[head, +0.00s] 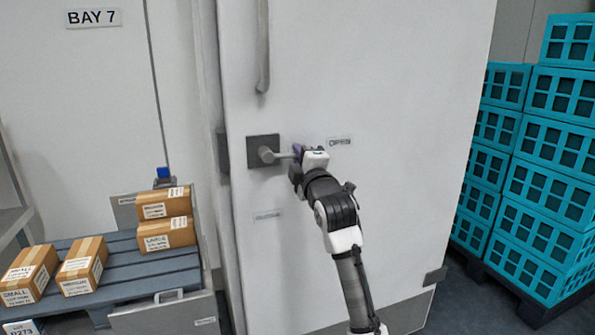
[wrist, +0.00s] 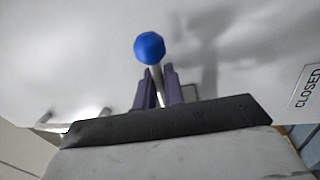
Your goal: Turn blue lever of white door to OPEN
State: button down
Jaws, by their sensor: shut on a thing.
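The white door (head: 400,70) fills the middle of the head view and looks shut. Its lever (head: 282,155) comes out of a dark square plate (head: 251,152) and points right, roughly level, toward the OPEN label (head: 340,141). My gripper (head: 297,153) is at the lever's outer end and hides its tip there. In the wrist view, the lever's blue knob (wrist: 149,47) sticks out beyond the purple fingers of my gripper (wrist: 158,88), which are shut on the lever's thin rod. The CLOSED label (wrist: 307,88) is at the right of the wrist view.
A vertical door handle (head: 263,50) is above the lever. Stacked teal crates (head: 555,150) stand at the right. At the left, several cardboard boxes (head: 85,265) lie on a blue-grey slatted surface (head: 130,268). A BAY 7 sign (head: 93,18) is on the wall.

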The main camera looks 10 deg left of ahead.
jog(key=shift+r+n+b, duration=0.35)
jog(key=shift+n, duration=0.35)
jog(key=shift+r, duration=0.1)
jog(key=c, duration=1.6)
grip_release()
jog(key=b+v, duration=0.2)
jog(key=v, duration=1.2)
jog(key=shift+w, duration=0.1)
